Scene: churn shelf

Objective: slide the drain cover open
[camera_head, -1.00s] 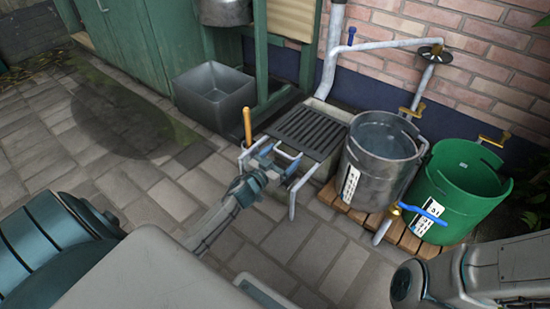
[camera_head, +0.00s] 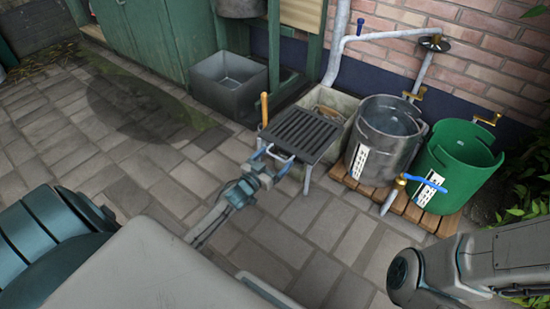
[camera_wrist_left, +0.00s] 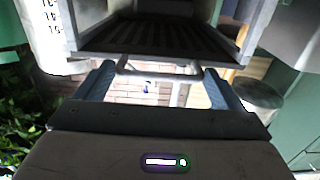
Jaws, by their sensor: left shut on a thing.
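The drain cover (camera_head: 302,133) is a dark slatted grate. It lies partly off the pale drain basin (camera_head: 345,104), and the basin's back part shows uncovered behind it. My left gripper (camera_head: 272,158) is at the cover's near edge, shut on its pale bar handle. In the left wrist view, the gripper's two blue-grey fingers (camera_wrist_left: 160,78) stand either side of the handle bar (camera_wrist_left: 150,71), with the cover's dark slatted underside (camera_wrist_left: 155,35) above. My right gripper is out of the picture; only a link of my right arm shows at lower right.
A metal bucket (camera_head: 386,140) and a green bucket (camera_head: 456,160) stand on a wooden pallet (camera_head: 408,205) right of the drain. A wooden handle (camera_head: 264,110) stands at the cover's left. A grey tub (camera_head: 228,84) is behind left. The paving in front is clear.

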